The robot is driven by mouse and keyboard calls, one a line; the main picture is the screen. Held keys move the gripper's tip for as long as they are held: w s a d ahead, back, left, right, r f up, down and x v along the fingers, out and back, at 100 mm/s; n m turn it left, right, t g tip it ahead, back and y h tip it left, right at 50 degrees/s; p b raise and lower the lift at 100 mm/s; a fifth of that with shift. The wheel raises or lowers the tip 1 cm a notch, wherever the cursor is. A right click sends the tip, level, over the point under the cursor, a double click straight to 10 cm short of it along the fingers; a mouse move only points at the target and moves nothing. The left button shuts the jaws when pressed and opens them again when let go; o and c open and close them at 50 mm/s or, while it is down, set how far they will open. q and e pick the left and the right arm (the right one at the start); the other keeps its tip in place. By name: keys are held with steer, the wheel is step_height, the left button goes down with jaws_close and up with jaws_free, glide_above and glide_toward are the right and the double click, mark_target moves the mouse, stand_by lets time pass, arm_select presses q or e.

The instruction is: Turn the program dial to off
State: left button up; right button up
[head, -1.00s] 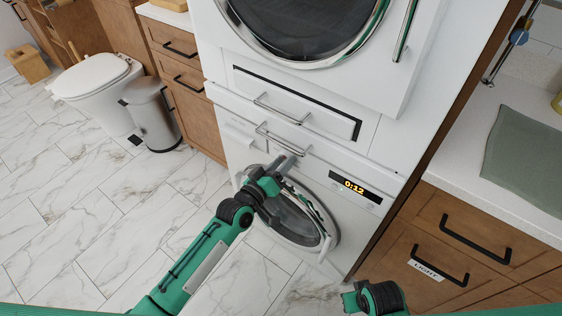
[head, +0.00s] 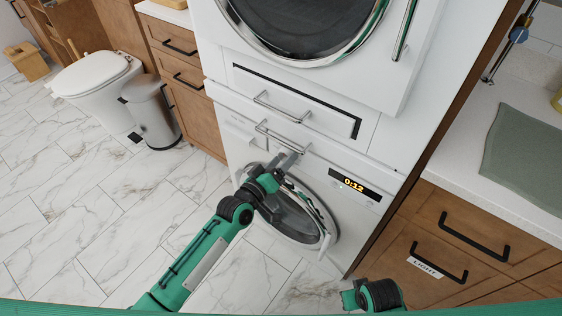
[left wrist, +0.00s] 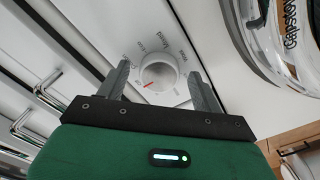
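The round white program dial (left wrist: 160,72) shows in the left wrist view, with a red pointer mark at its lower left edge and printed labels around it, "Mixed" and "Wool" among them. In the head view the dial is hidden behind my left gripper (head: 287,160), at the front of the lower washing machine (head: 348,215). My left gripper is open, one finger on each side of the dial, with a visible gap on both sides. My right gripper (head: 350,300) is only partly in view at the bottom edge; its fingers cannot be made out.
Two bar handles (head: 282,107) stick out just above the dial area. The washer's round door (head: 300,215) lies below it, and a lit display (head: 354,186) reads 0:12 to the right. Wooden drawers (head: 470,235) stand close on the right.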

arm_select(q)
steer(key=shift+s, duration=0.1)
steer(key=v, duration=1.3)
steer(key=shift+s+a, duration=0.25)
arm_select(e)
steer(key=shift+a+f, duration=0.1)
steer(key=shift+f, duration=0.05)
